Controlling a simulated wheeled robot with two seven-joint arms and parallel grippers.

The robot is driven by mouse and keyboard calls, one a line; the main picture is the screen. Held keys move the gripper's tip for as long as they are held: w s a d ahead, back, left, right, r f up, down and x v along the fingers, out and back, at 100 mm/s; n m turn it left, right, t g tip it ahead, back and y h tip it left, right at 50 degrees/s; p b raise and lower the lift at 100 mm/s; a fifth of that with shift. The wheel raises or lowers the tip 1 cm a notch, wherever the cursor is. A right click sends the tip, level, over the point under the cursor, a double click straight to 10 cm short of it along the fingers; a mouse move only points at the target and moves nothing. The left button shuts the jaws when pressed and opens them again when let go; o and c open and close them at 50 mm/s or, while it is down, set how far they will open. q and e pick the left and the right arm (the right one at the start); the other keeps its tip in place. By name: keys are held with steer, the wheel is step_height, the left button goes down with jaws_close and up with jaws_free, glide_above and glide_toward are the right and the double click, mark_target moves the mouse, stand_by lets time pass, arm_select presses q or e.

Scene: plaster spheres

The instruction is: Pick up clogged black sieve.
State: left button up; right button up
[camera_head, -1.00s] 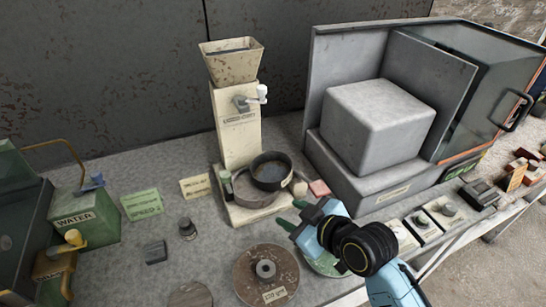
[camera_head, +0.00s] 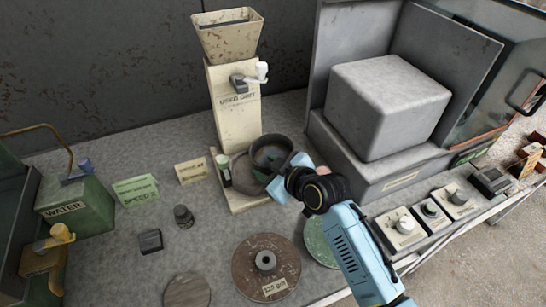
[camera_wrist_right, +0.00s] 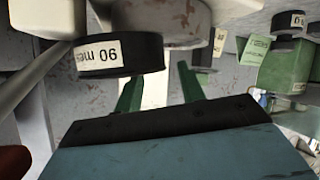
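The black sieve (camera_head: 271,152) is a round, dark-rimmed pan at the foot of the cream hopper stand (camera_head: 236,110). In the right wrist view its black rim (camera_wrist_right: 120,56) carries a white label that appears upside down and reads 90 mesh. My right gripper (camera_head: 262,180) is low beside the near side of the sieve. Its fingers are mostly hidden in the head view. In the right wrist view its two green fingers (camera_wrist_right: 158,78) are apart, with the sieve outside them at upper left. Whether they touch it is unclear. My left gripper is not in view.
A grey cabinet with a pale block (camera_head: 390,100) stands close on the right. Round discs (camera_head: 266,268) lie in front. Several small control boxes (camera_head: 400,228) line the right edge.

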mark_target(259, 168)
steer(key=shift+b+x, duration=0.3)
steer(key=shift+x, duration=1.95)
jaws_close()
